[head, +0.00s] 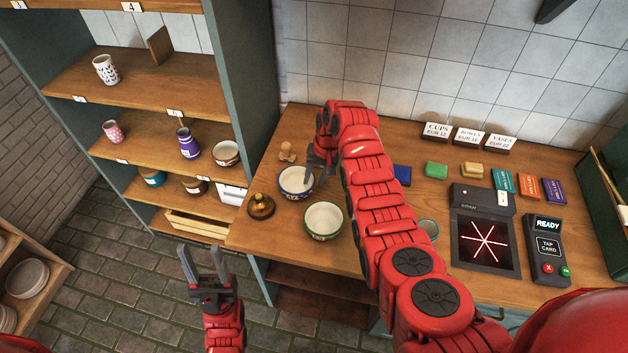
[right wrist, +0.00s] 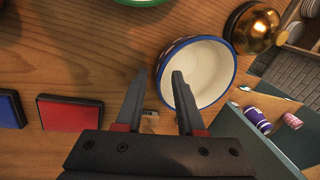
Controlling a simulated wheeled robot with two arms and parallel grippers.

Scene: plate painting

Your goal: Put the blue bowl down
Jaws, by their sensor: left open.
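The blue bowl (head: 284,188) is white inside with a blue rim and stands upright on the wooden counter (head: 262,236), near its left end. It also shows in the right wrist view (right wrist: 212,70). My right gripper (head: 318,172) is at the bowl's right side. In the right wrist view its fingers (right wrist: 158,72) are apart, one over the inside of the bowl and one outside, with the rim between them. I see no finger pressed on the wall. My left gripper (head: 200,247) is open and empty, over the floor left of the counter.
A green-rimmed bowl (head: 323,221) stands close in front of the blue bowl. A brass dome (head: 261,206) is to its left and a wooden stamp (head: 287,152) behind it. A shelf unit (head: 180,85) with cups and bowls stands at left. A card reader (head: 547,246) is at right.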

